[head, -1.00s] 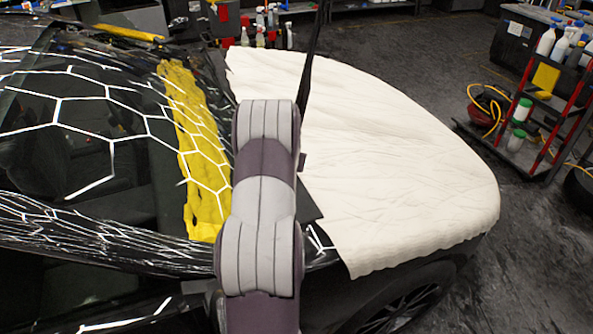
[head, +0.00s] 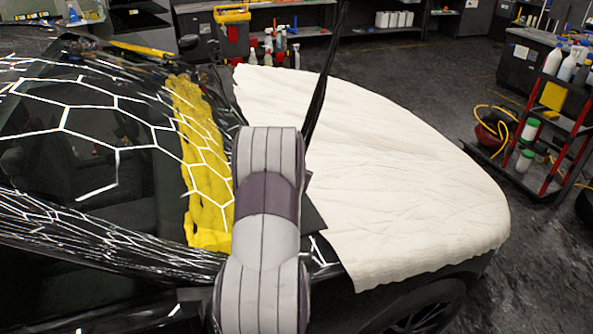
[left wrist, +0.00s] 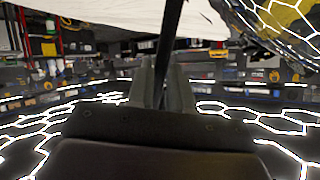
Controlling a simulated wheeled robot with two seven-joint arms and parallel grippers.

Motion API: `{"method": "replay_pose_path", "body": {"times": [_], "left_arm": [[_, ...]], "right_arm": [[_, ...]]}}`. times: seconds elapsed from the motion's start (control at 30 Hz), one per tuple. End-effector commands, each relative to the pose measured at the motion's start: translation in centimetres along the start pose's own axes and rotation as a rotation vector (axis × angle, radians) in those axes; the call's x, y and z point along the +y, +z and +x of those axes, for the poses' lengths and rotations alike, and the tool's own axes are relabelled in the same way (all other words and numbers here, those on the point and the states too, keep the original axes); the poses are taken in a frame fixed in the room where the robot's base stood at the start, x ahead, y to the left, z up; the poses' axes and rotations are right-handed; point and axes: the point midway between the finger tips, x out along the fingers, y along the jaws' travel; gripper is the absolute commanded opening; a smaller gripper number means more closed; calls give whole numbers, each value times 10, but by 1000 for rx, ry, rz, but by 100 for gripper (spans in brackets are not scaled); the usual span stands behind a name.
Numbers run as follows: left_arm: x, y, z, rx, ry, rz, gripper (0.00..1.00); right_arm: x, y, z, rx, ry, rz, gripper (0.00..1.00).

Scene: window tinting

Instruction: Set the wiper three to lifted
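A long black wiper (head: 327,82) stands up off the car at a slant, its top cut off by the picture's upper edge. Its lower part is hidden behind my grey and purple arm in the head view. In the left wrist view the dark wiper arm (left wrist: 171,35) runs down between the two fingers of my left gripper (left wrist: 162,83), which appear closed on it. The left gripper is hidden behind the arm in the head view. The windshield (head: 95,130) has white hexagon lines across it. My right gripper is in neither view.
A yellow cloth (head: 205,165) lies along the windshield's base. A white cover (head: 400,180) drapes the hood. A red cart (head: 555,130) with bottles stands at right, and a workbench (head: 515,55) behind it. Dark floor lies open beyond the hood.

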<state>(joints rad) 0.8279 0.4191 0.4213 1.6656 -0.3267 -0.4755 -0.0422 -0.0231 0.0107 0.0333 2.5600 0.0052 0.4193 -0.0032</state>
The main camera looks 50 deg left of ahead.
Motion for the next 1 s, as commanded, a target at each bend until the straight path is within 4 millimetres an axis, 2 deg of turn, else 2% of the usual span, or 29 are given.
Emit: {"method": "replay_pose_path", "body": {"times": [0.03,0.07,0.33,0.47,0.8,1.0], "left_arm": [[2,4,1,-8,3,-1,36],[2,4,1,-7,3,-1,42],[0,2,0,-2,1,-3,42],[0,2,-10,0,0,-2,42],[1,2,-93,0,-1,-1,42],[1,2,-122,-4,0,-2,42]], "right_arm": [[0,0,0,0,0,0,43],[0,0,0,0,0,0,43],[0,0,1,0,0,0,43],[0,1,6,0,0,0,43],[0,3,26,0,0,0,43],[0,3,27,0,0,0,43]]}}
